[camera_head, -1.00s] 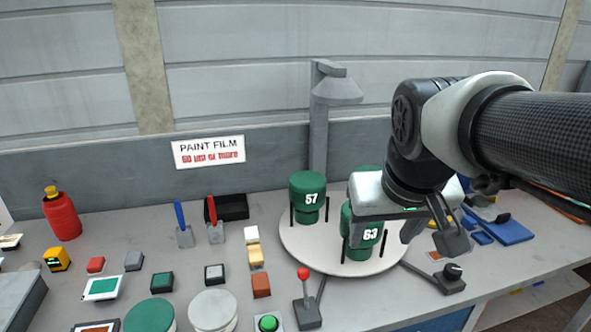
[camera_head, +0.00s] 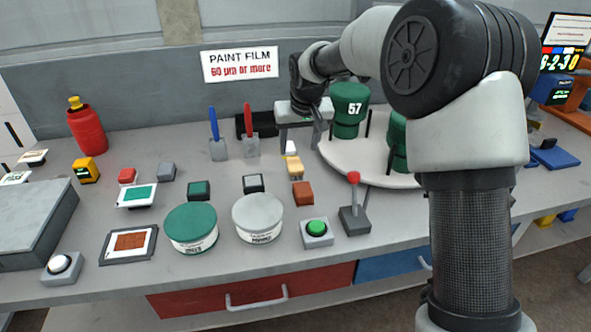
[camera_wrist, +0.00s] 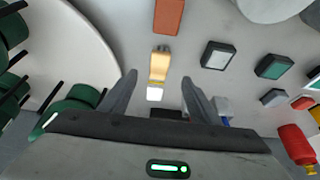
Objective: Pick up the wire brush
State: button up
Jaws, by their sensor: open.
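What looks like the wire brush is a tan, wooden-looking block (camera_head: 294,167) on the bench, left of the round turntable. It also shows in the wrist view (camera_wrist: 159,66), centred ahead of the fingers, with a greyish end at the top. My gripper (camera_head: 300,143) is open and empty, pointing down just behind the brush. In the wrist view its two fingers (camera_wrist: 159,80) lie either side of the line of the white block and brush. Their height above the bench is unclear.
A brown-red block (camera_head: 302,193) lies just in front of the brush. The white turntable (camera_head: 375,176) with green cylinders (camera_head: 349,105) stands close right. A red-knobbed lever (camera_head: 354,205), a grey can (camera_head: 258,217) and a green can (camera_head: 191,227) are nearer.

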aim_at(296, 166)
jog(key=b+x, duration=0.1)
jog(key=x, duration=1)
jog(key=shift+w+f+b, duration=0.2)
jog(key=shift+f+b, duration=0.15)
jog(key=c, duration=1.2)
notch_tip(296, 166, up, 10)
jog(key=shift+r+p, duration=0.1)
jog(key=shift+p, duration=0.85)
